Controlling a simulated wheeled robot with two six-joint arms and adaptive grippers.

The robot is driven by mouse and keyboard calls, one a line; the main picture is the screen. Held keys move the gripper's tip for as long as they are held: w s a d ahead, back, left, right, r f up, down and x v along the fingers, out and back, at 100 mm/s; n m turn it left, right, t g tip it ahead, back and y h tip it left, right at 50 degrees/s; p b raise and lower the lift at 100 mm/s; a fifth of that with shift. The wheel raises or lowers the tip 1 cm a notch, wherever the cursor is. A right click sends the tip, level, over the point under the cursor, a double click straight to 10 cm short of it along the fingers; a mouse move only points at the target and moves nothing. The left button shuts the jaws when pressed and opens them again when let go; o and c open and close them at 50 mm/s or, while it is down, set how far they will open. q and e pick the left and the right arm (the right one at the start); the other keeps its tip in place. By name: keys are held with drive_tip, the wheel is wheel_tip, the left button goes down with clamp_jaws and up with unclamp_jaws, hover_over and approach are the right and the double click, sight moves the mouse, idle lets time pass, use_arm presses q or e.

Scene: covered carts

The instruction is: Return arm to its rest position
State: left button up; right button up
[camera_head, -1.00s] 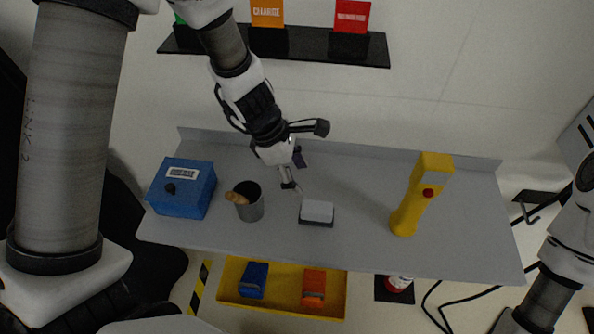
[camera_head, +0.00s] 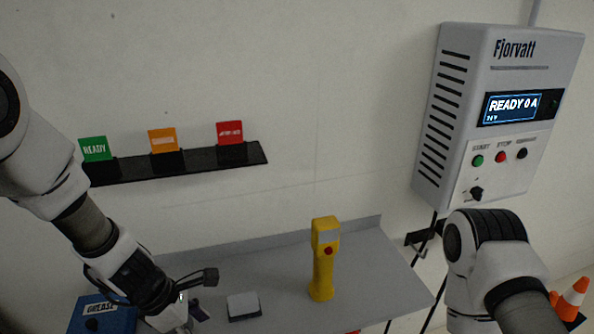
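My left arm comes in from the left, and its gripper (camera_head: 204,294) is over the left part of the grey shelf (camera_head: 374,286). Its dark fingers look spread apart, with nothing seen between them. It is left of a small white-topped block (camera_head: 243,305) and right of the blue GREASE box (camera_head: 88,318). My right arm (camera_head: 487,262) is at the lower right, below the wall unit. Its gripper cannot be made out in this view.
A yellow handheld device (camera_head: 322,268) stands upright on the shelf. A black rail (camera_head: 200,166) with green, orange and red cards is on the wall. A grey Fjorvatt unit (camera_head: 505,110) reads READY 0 A. An orange cone (camera_head: 571,298) is at lower right.

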use_arm(q)
drive_tip(key=s+a+f+m+g+y+b, duration=0.2)
drive_tip(key=s+a+f+m+g+b, duration=0.3)
drive_tip(key=s+f, duration=0.85)
drive_tip(key=s+a+f+m+g+y+b, duration=0.1)
drive_tip(key=s+a+f+m+y, duration=0.2)
drive_tip(key=s+f+m, duration=0.75)
drive_tip(key=w+d+f+m+t, duration=0.1)
drive_tip(key=w+f+m+t, duration=0.3)
drive_tip(key=m, duration=0.1)
drive_tip(key=shift+f+t+h, duration=0.25)
drive_tip(key=shift+t+h, duration=0.15)
use_arm(e)
wheel_tip(320, 180, down, 6)
drive_tip(key=shift+s, duration=0.25)
